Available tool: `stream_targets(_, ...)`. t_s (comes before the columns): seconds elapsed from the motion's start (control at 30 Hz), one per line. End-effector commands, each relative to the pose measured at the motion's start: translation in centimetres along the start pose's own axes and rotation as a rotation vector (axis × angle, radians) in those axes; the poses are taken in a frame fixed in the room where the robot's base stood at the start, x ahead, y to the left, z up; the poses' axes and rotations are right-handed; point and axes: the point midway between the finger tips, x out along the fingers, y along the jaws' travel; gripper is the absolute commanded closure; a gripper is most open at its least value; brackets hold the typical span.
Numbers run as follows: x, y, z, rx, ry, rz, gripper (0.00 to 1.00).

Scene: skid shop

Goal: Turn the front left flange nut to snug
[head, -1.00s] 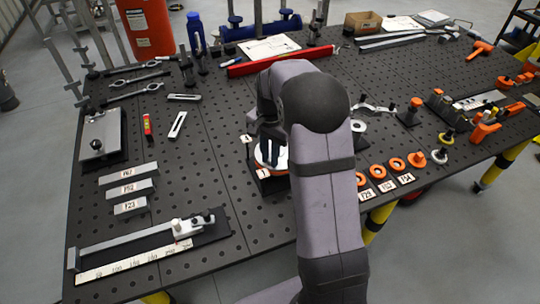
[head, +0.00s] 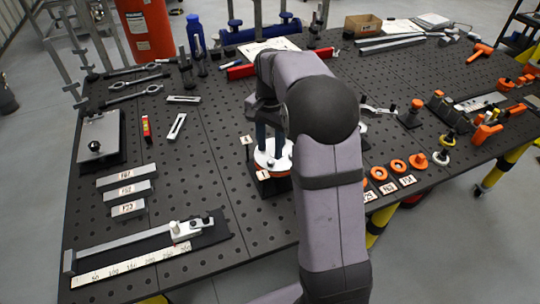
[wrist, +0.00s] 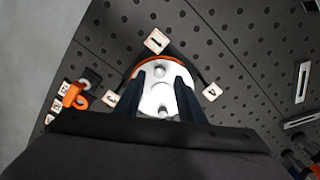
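The flange is a white round plate (head: 262,157) with an orange rim on a dark base, near the middle of the table. In the wrist view the white plate (wrist: 158,97) carries a pale nut or stud (wrist: 153,68) near tag 1 (wrist: 156,41) and another (wrist: 163,112) between my fingers. My gripper (head: 270,162) points down over the plate, and it also shows in the wrist view (wrist: 161,76). Its two dark fingers are apart, with no nut clearly clasped. I cannot tell whether the fingertips touch the plate. My arm hides its right side in the head view.
Orange rings (head: 398,166) lie right of my arm. A sliding gauge (head: 187,229) and labelled bars (head: 127,174) lie at left. A red bar (head: 241,71) lies behind the flange. The perforated tabletop (head: 215,155) left of the flange is clear.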

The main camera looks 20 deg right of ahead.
Motion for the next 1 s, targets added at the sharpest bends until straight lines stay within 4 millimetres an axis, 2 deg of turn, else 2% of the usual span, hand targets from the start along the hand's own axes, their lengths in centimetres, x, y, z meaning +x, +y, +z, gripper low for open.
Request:
stream_targets(0.13,-1.6,-0.1,-0.1,0.0,0.003,-0.003,0.64)
stream_targets(0.33,-2.6,0.0,0.0,0.0,0.001,-0.001,0.64)
stream_targets(0.77,-2.7,0.0,0.0,0.0,0.0,0.0,0.64)
stream_targets(0.87,-2.5,0.2,0.5,-0.021,0.0,0.0,0.64)
stream_targets(1.0,-2.1,1.0,2.1,-0.105,-0.001,0.001,0.64)
